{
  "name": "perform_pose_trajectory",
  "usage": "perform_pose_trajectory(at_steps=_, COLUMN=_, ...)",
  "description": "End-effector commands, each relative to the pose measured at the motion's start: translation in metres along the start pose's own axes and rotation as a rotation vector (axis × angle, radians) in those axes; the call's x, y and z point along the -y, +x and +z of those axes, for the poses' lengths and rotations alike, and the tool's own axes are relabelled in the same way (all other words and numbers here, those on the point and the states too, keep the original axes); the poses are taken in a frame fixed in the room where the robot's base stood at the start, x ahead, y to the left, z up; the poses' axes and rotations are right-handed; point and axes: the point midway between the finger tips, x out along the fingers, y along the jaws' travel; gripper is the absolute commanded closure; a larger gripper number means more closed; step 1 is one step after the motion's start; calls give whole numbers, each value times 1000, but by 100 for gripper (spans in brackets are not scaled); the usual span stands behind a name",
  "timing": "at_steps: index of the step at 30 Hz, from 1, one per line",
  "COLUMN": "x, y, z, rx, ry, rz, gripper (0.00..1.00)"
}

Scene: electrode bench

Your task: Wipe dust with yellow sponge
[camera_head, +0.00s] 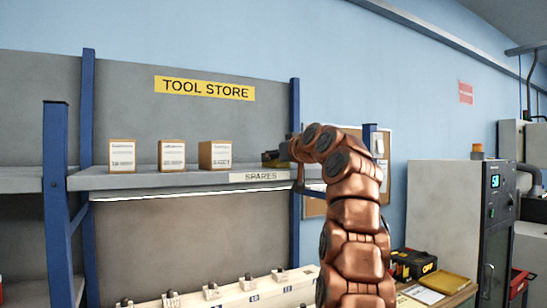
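My gripper (274,158) is at the right end of the grey shelf (190,180), just above its surface and beside the rightmost cardboard box. It is small and dark here, and my arm's wrist partly hides it. A dull yellowish patch shows at the gripper, which may be the yellow sponge, but it is too small to be sure. I cannot make out the fingers or whether they are closed. No dust can be made out on the shelf.
Three cardboard boxes (215,155) stand on the shelf left of my gripper. A SPARES label (259,177) is on its front edge. Blue posts (295,215) frame the shelf. Below is a pale rack (235,298) with several small fittings. A grey cabinet (445,210) stands right.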

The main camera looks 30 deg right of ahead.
Motion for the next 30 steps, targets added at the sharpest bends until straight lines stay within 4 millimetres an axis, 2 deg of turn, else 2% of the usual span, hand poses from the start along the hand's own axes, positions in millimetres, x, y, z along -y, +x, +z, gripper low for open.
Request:
perform_pose_trajectory(at_steps=15, x=0, y=-34, z=8, rx=3, ry=0, rz=-1, gripper=60)
perform_pose_trajectory(at_steps=23, x=0, y=-42, z=7, rx=1, ry=0, rz=-1, gripper=60)
perform_pose_trajectory(at_steps=30, x=1, y=-59, z=9, rx=-3, ry=-1, rz=-1, gripper=60)
